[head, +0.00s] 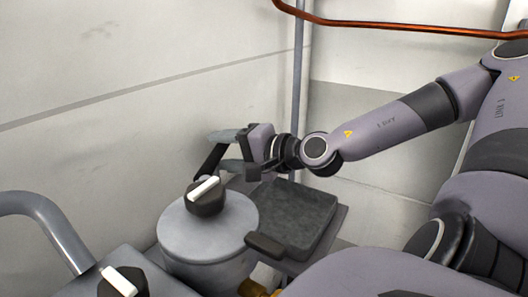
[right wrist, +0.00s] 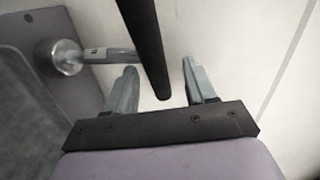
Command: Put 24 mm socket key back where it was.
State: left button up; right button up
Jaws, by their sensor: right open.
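The 24 mm socket key shows in the right wrist view as a long black handle (right wrist: 146,45) with a steel shaft (right wrist: 100,53) crossing behind it to a round metal end (right wrist: 66,57) at the left. The tag on the shaft is too small to read. In the head view the black bar (head: 209,160) slants down at the fingers. My right gripper (head: 213,151) is open, and its two fingers (right wrist: 160,72) stand on either side of the handle, with gaps showing. My left gripper is not in view.
A purple-grey tray (head: 332,228) with a rough dark pad (head: 300,210) lies right of a round grey drum lid (head: 185,235). A black knob with a white bar (head: 205,190) tops the lid; another knob (head: 122,283) is nearer. A pale wall (head: 130,90) stands behind.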

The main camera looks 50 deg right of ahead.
pick_arm(q)
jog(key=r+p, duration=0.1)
jog(key=p, duration=0.1)
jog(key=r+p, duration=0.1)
jog(key=p, duration=0.1)
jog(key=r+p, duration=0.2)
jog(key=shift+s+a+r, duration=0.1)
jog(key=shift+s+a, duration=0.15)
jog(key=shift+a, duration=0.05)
pick_arm(e)
jog(key=v, duration=0.9)
jog(key=shift+s+r, duration=0.15)
jog(key=shift+s, duration=0.2)
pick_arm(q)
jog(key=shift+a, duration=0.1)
